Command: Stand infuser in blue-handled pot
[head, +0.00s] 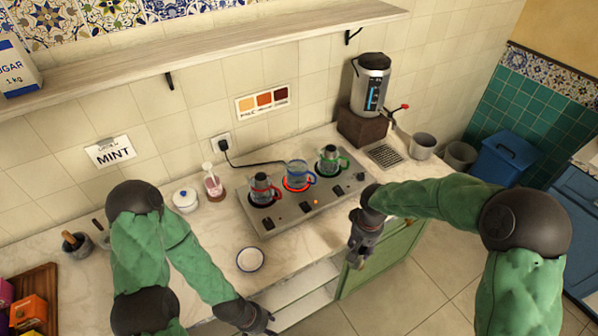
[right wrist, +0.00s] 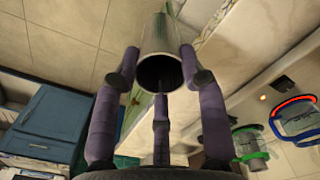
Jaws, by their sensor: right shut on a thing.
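The blue-handled pot (head: 297,171) is a glass pot in the middle of the hotplate, over a red-glowing ring. It also shows at the right of the right wrist view (right wrist: 294,119). My right gripper (head: 358,258) is in front of the hotplate, to the right of and nearer than the pot. In the right wrist view its fingers (right wrist: 160,82) are shut around a metal cylinder, the infuser (right wrist: 158,40), with its dark open end towards the camera. In the head view the infuser is mostly hidden. My left gripper (head: 268,322) is at the bottom edge, its fingers apart and empty.
A red-handled pot (head: 262,188) and a green-handled pot (head: 329,160) flank the blue-handled one on the hotplate (head: 313,206). A samovar (head: 371,82) stands behind right. A small white dish (head: 250,260) lies on the counter in front. A shelf (head: 220,51) runs above.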

